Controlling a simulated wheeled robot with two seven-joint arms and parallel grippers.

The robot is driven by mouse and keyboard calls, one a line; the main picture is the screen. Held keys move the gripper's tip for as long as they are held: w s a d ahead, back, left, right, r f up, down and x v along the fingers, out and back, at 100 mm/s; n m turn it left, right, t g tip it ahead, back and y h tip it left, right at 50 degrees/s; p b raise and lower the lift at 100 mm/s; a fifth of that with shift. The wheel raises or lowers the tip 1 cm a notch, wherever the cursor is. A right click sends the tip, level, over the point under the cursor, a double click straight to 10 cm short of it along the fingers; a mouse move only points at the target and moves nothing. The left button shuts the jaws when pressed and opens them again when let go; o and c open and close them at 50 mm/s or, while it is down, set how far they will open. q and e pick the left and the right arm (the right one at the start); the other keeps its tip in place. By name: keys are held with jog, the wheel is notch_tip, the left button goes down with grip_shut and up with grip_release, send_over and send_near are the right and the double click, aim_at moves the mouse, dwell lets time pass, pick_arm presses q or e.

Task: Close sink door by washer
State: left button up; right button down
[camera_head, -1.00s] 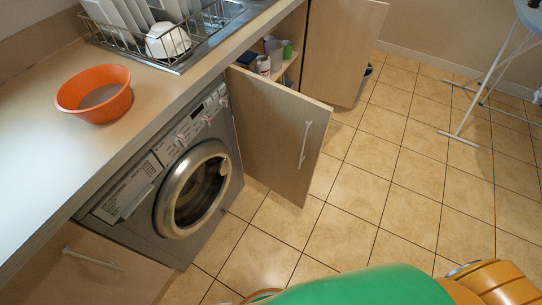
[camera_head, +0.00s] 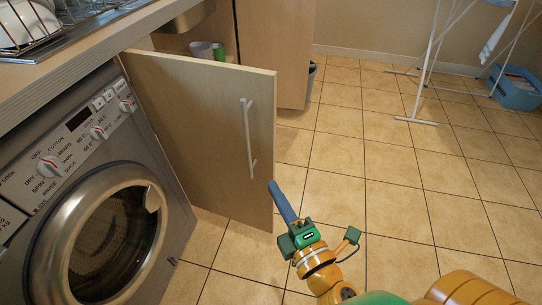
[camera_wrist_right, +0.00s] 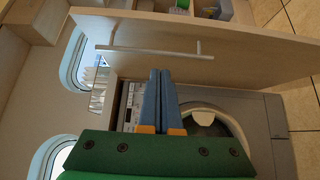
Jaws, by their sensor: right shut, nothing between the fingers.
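The wooden sink door (camera_head: 210,125) beside the washer stands open, swung out from the cabinet, with a vertical metal handle (camera_head: 249,138) on its outer face. The grey washer (camera_head: 75,150) with its round glass door is at the left. My right gripper (camera_head: 272,184) is low, at the free edge of the sink door, below and right of the handle. Its blue fingers are together and empty. In the right wrist view the fingers (camera_wrist_right: 163,75) point at the door panel (camera_wrist_right: 225,60), below the handle (camera_wrist_right: 150,51). I cannot tell whether they touch it. My left gripper is out of view.
A drying rack (camera_head: 428,65) and a blue box (camera_head: 515,88) stand at the back right. The tiled floor (camera_head: 390,180) right of the door is clear.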

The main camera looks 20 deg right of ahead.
jog(key=p, duration=0.3)
send_near(258, 138)
jog(key=w+a, duration=0.2)
jog(key=a, duration=0.1)
jog(key=w+d, duration=0.2)
jog(key=w, duration=0.1)
jog(key=shift+w+r, duration=0.15)
jog(key=shift+w+d, duration=0.2)
jog(key=shift+w, duration=0.1)
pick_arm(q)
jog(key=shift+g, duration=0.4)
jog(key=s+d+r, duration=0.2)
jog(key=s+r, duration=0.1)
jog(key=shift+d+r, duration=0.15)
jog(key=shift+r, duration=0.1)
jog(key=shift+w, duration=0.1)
